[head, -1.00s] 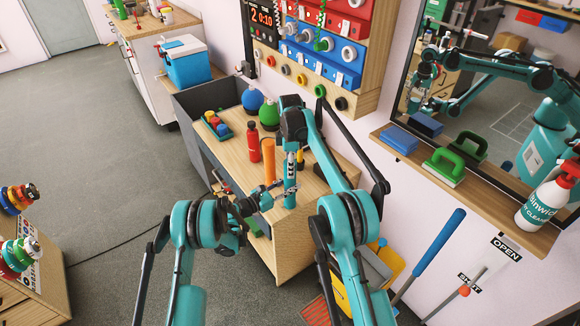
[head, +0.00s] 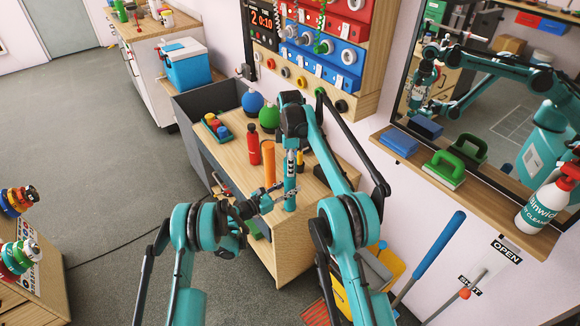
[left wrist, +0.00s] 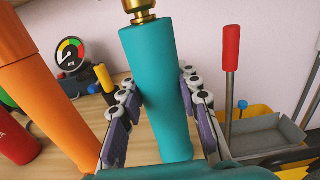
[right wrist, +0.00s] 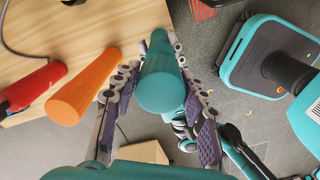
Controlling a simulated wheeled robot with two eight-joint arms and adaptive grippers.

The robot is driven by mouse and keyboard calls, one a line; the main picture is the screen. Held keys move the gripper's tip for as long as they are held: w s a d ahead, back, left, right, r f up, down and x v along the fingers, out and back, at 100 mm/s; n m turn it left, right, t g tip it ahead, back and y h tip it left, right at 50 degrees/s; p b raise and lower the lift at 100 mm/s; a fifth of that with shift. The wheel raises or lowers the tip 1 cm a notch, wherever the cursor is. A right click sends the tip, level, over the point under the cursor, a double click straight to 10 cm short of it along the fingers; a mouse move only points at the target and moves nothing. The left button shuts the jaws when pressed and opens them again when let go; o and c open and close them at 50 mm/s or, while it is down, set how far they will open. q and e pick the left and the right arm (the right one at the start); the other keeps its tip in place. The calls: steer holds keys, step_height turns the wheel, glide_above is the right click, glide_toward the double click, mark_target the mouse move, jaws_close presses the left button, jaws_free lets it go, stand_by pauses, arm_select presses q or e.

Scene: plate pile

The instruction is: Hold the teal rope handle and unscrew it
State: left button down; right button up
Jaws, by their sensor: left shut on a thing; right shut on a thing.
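In the right wrist view the handle (right wrist: 162,82) is seen nearly end-on between the fingers. The rope is not clearly visible.
An orange handle (head: 269,160) and a red handle (head: 253,143) stand close to the left of the teal one. The wooden bench (head: 232,158) carries blue and green round objects behind. A yellow bucket (head: 393,268) stands on the floor to the right.

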steer(key=shift+r, duration=0.1)
steer(key=shift+r, duration=1.95)
arm_select(q)
steer(key=c, duration=1)
jaws_free()
